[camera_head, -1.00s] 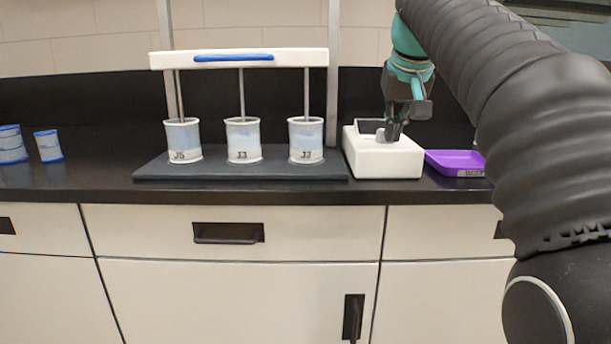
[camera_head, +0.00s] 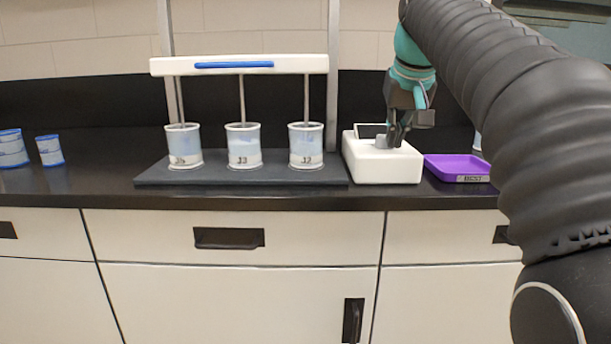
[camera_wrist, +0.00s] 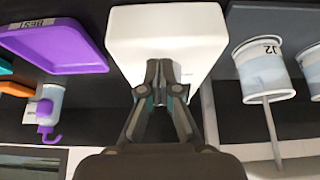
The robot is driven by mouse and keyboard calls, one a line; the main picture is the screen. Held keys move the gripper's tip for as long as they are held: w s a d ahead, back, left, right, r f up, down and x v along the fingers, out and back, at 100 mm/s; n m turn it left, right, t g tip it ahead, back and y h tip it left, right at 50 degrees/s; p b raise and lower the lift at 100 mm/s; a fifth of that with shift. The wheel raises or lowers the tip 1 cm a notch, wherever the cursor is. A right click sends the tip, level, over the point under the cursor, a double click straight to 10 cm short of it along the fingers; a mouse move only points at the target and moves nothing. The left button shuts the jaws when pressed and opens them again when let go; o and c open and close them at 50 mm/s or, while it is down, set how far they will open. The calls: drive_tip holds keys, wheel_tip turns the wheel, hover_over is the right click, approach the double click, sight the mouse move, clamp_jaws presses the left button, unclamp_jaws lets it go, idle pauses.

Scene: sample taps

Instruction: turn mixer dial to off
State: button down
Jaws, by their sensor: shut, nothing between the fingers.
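The mixer's white control box (camera_head: 382,165) stands right of the stirrer stand, with a small dark panel (camera_head: 371,130) on top. A grey knob (camera_head: 381,142), which appears to be the dial, shows just left of my fingers in the head view. My gripper (camera_head: 394,144) is shut and empty, fingers down, at the box top close beside the knob; contact is unclear. In the wrist view my gripper (camera_wrist: 160,68) is over the white box (camera_wrist: 150,35) and the knob is hidden. The dial's setting cannot be read.
Left of the box, a dark base (camera_head: 240,176) carries three labelled jars under a white beam (camera_head: 240,65) with stirring rods. A purple tray (camera_head: 458,165) lies close on the right. Blue-and-white containers (camera_head: 49,150) stand at far left.

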drive_tip(key=shift+s, duration=0.1)
drive_tip(key=shift+s+d, duration=0.1)
drive_tip(key=shift+s, duration=0.15)
wheel_tip(320, 180, up, 2)
drive_tip(key=shift+r+p, duration=0.15)
drive_tip(key=shift+p, duration=1.1)
drive_tip(key=shift+r, duration=1.85)
